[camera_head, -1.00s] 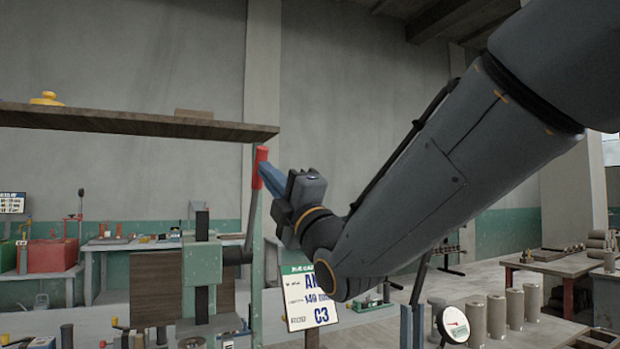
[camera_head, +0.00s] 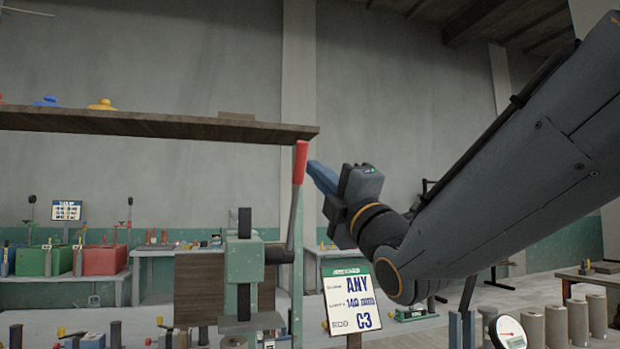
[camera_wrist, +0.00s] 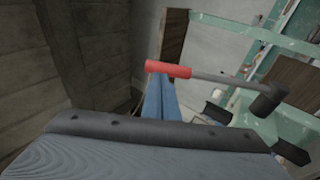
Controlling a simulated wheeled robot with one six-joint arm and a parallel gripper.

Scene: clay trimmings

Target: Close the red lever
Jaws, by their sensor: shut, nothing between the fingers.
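The red lever (camera_head: 300,163) is a grey rod with a red grip, standing nearly upright on the right side of a green press (camera_head: 244,262). Its red grip also shows in the wrist view (camera_wrist: 168,69), with the rod running right to a dark pivot. My gripper (camera_head: 312,168) is shut and empty, its blue fingers just right of the red grip in the head view. In the wrist view the fingertips (camera_wrist: 162,84) reach up to the grip's lower edge. I cannot tell whether they touch it.
A wooden shelf (camera_head: 150,124) hangs above and left of the lever, its end close to the red grip. A sign (camera_head: 352,298) reading "ANY" stands right of the press. Grey cylinders (camera_head: 557,325) and a round gauge (camera_head: 507,332) are at lower right.

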